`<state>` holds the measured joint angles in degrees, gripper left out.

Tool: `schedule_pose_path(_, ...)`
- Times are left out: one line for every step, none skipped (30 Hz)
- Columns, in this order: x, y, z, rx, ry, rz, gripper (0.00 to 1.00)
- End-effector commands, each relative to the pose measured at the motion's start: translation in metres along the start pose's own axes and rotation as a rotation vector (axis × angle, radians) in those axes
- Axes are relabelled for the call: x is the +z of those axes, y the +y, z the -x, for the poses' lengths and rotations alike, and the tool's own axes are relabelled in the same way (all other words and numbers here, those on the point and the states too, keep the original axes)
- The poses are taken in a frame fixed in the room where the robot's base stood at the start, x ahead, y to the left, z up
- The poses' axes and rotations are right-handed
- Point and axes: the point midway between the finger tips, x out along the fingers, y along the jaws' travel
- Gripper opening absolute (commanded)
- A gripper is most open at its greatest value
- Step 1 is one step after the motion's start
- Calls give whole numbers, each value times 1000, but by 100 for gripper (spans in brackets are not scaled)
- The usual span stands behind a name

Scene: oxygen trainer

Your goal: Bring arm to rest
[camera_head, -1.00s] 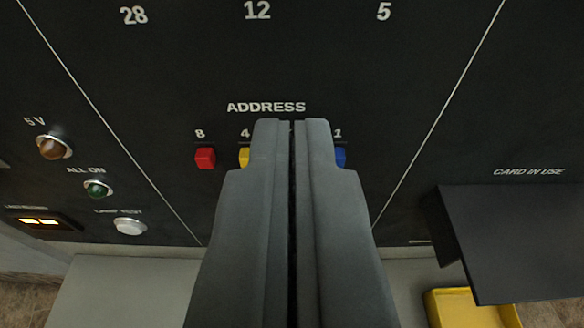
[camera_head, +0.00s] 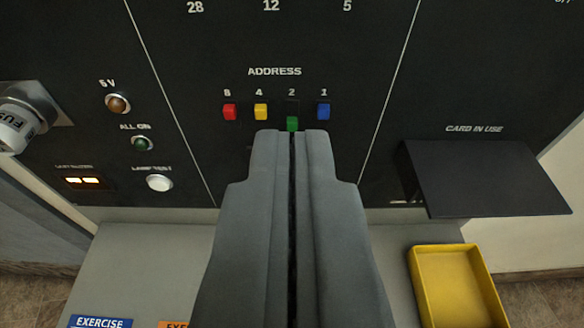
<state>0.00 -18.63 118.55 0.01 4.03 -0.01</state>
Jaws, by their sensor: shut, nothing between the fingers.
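My gripper (camera_head: 291,134) is shut and empty, pointing up the picture toward the black panel (camera_head: 300,40). Its tips show just below the row of address switches. The red switch (camera_head: 230,112), marked 8, the yellow switch (camera_head: 261,111), marked 4, and the blue switch (camera_head: 323,111), marked 1, sit level with each other. The green switch (camera_head: 292,123), marked 2, sits lower than the others, just above my fingertips. I cannot tell whether the tips touch it.
A black card hood (camera_head: 485,180) juts out at the right, above a yellow tray (camera_head: 457,287) on the grey shelf (camera_head: 150,262). At the left are a fuse holder (camera_head: 25,115), lamps and a white lamp test button (camera_head: 159,183). Blue and orange labels lie at the bottom.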

Motion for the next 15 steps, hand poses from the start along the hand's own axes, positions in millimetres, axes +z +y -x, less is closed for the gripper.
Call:
schedule_pose_path(0, 0, 0, 0, 0, 0, 0)
schedule_pose_path(0, 0, 0, 0, 0, 0, 0)
schedule_pose_path(0, 0, 0, 0, 0, 0, 0)
schedule_pose_path(0, 0, 1, 0, 1, 0, 0)
schedule_pose_path(0, 0, 3, 0, 2, 0, 0)
schedule_pose_path(-1, 0, 7, 0, 5, 0, 0)
schedule_pose_path(-1, 0, 11, 0, 8, 0, 0)
schedule_pose_path(-1, 0, 16, 0, 11, 0, 0)
schedule_pose_path(-1, 0, 26, 0, 17, 0, 0)
schedule_pose_path(-1, 0, 33, 0, 22, 0, 0)
schedule_pose_path(-1, 0, 42, 0, 28, 0, 0)
schedule_pose_path(-1, 0, 54, 0, 36, 0, 0)
schedule_pose_path(0, 0, 64, 0, 42, 0, 0)
schedule_pose_path(1, 0, 74, 0, 48, 0, 0)
schedule_pose_path(2, 0, 87, 0, 56, 0, 0)
